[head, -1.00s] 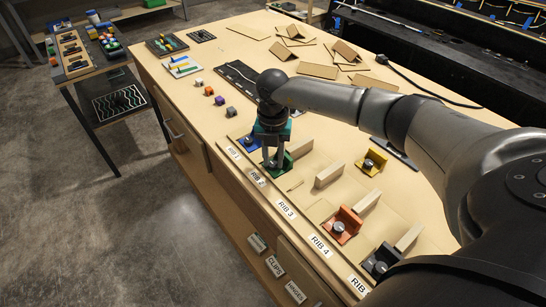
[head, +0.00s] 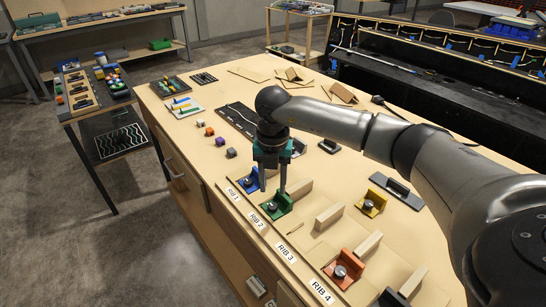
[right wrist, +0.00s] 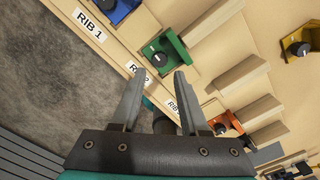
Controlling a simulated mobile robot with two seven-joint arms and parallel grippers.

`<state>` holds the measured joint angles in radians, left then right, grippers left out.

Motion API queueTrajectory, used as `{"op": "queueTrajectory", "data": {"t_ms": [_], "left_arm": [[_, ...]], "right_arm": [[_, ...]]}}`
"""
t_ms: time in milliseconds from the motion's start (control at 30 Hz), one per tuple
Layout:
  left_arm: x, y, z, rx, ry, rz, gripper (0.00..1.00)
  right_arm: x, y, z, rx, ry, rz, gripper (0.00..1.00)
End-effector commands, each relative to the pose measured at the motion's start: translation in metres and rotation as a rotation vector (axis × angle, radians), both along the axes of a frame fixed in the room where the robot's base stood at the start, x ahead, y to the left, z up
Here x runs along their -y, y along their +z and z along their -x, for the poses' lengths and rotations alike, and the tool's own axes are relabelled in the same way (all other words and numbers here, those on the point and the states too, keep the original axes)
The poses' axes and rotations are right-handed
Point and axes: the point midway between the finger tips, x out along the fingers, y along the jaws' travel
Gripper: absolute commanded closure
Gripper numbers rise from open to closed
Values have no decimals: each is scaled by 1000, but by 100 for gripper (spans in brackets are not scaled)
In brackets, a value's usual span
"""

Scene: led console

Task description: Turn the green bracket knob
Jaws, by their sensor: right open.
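The green bracket (head: 281,204) stands on the workbench by the RIB 2 label, with its round dark knob (head: 270,207) facing up. In the right wrist view the bracket (right wrist: 180,45) and its knob (right wrist: 152,53) lie just beyond my fingertips. My right gripper (head: 272,190) points down over the bracket. In the right wrist view its two fingers (right wrist: 158,74) are apart with nothing held between them. The knob shows clear of both fingers there. My left gripper is not in view.
A blue bracket (head: 249,183) stands close on the left, and an orange one (head: 343,270) nearer the front right. A yellow bracket (head: 372,202) sits to the right. Wooden ribs, including one (head: 329,216), stand beside them. The bench's front edge is close.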

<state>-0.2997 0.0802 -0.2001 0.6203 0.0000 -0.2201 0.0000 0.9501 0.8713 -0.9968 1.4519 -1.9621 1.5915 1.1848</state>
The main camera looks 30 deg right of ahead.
Motion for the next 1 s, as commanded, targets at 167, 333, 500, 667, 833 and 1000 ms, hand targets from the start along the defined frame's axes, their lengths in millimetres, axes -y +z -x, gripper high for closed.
{"op": "queueTrajectory", "data": {"t_ms": [167, 333, 500, 667, 833, 1000], "left_arm": [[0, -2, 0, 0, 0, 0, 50], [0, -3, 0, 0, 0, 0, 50], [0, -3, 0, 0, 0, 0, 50], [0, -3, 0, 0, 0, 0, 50], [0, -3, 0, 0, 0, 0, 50], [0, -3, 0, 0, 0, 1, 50]], "right_arm": [[0, 45, -1, 7, -1, 1, 56], [1, 77, -1, 7, -2, 1, 56], [1, 93, 0, 4, -3, 0, 56], [1, 97, 0, 2, -3, 1, 56], [1, 97, 0, 3, -3, 1, 56], [1, 97, 0, 3, -3, 1, 56]]}}
